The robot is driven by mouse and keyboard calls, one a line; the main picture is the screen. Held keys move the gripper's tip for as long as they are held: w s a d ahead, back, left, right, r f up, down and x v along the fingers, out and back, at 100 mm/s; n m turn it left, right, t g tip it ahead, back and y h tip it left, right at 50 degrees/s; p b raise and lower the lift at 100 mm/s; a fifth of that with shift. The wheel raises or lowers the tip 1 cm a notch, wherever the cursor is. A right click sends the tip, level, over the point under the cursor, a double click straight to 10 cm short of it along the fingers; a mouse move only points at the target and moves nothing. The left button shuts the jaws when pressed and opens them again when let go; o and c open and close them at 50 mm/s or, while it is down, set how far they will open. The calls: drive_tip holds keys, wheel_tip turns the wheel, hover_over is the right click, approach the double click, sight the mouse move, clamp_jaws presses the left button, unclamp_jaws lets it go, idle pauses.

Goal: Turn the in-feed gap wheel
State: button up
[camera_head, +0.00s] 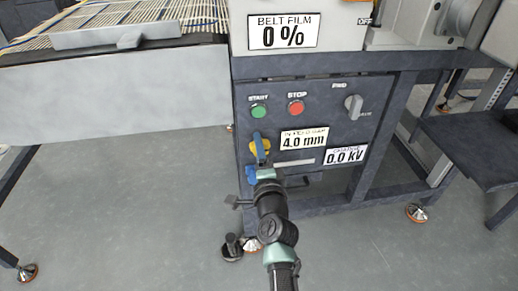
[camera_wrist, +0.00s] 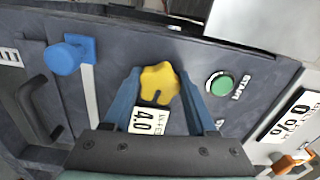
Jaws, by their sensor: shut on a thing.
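The in-feed gap wheel is a yellow lobed knob (camera_wrist: 158,83) on the dark control panel. It also shows in the head view (camera_head: 260,147), partly hidden by my gripper. My gripper (camera_wrist: 157,92) has its two blue fingers on either side of the yellow wheel and is shut on it. In the head view my gripper (camera_head: 258,148) reaches up to the panel from below. The in-feed gap label (camera_head: 304,139) beside the wheel reads 4.0 mm.
A green START button (camera_head: 259,111) and a red STOP button (camera_head: 296,108) sit above the wheel. A blue knob on a slot (camera_wrist: 66,57) and a dark handle (camera_wrist: 33,105) are nearby. A grey selector (camera_head: 353,104) and 0.0 kV label (camera_head: 346,155) lie to the right.

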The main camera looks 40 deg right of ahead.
drive_tip(key=o, duration=1.4)
drive_tip(key=shift+c, duration=0.2)
drive_tip(key=p+v, duration=0.4)
drive_tip(key=v, duration=0.9)
